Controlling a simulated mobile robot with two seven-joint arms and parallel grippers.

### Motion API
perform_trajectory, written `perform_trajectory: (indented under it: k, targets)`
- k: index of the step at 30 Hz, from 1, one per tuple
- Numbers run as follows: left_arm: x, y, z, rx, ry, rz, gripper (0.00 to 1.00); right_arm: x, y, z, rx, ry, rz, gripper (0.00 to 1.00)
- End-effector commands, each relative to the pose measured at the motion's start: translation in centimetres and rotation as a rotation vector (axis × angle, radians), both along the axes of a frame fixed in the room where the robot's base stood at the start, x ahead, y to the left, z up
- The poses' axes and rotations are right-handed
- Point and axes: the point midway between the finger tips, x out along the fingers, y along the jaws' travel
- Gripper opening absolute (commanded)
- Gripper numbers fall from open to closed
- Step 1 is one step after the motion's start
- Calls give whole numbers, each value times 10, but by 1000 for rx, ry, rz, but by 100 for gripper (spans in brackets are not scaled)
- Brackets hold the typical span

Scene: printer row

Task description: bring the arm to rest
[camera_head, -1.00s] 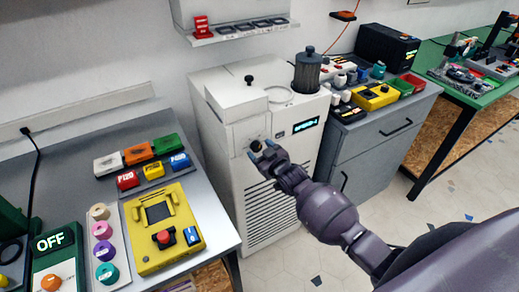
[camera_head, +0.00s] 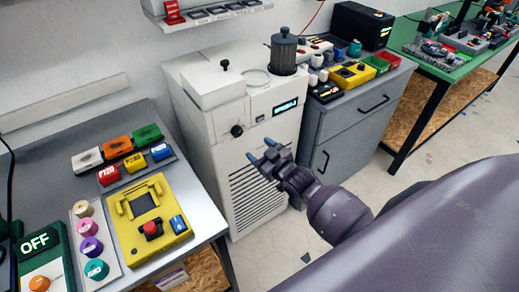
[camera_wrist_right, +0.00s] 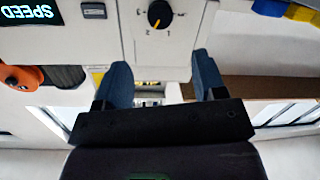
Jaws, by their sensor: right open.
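My right gripper (camera_head: 261,150) is open, with its two blue fingertips apart and nothing between them. It hangs in front of the white cabinet machine (camera_head: 212,150), below and to the right of the black knob (camera_head: 237,130) on its front, apart from the knob. In the right wrist view the open fingers (camera_wrist_right: 160,72) frame an empty gap. A black dial with a yellow pointer (camera_wrist_right: 160,14) shows beyond them near the top edge. My left gripper is not in view.
On the left, a grey bench (camera_head: 205,212) bears a yellow device (camera_head: 148,218), coloured blocks and round caps. A grey drawer cabinet (camera_head: 345,125) stands right of the machine, with a green-topped table (camera_head: 430,68) beyond. Floor in front is open.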

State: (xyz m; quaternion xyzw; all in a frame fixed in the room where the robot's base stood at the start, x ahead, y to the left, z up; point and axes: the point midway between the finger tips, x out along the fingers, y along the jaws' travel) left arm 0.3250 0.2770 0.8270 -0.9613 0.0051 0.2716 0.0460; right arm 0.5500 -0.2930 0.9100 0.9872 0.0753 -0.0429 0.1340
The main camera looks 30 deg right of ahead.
Motion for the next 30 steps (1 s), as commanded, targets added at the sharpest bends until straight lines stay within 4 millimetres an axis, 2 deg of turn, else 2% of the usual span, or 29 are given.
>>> perform_trajectory:
  k: [12, 16, 23, 26, 30]
  targets:
    - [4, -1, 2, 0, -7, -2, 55, 0, -1, -3, 1, 24, -6, 64]
    - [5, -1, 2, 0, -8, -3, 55, -2, 7, 9, 2, 49, -10, 64]
    - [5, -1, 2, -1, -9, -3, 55, -59, 18, -11, 40, 170, -58, 64]
    - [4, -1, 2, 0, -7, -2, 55, -89, 20, -23, 60, 226, -85, 64]
    - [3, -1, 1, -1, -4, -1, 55, -141, 20, -44, 91, 314, -132, 64]
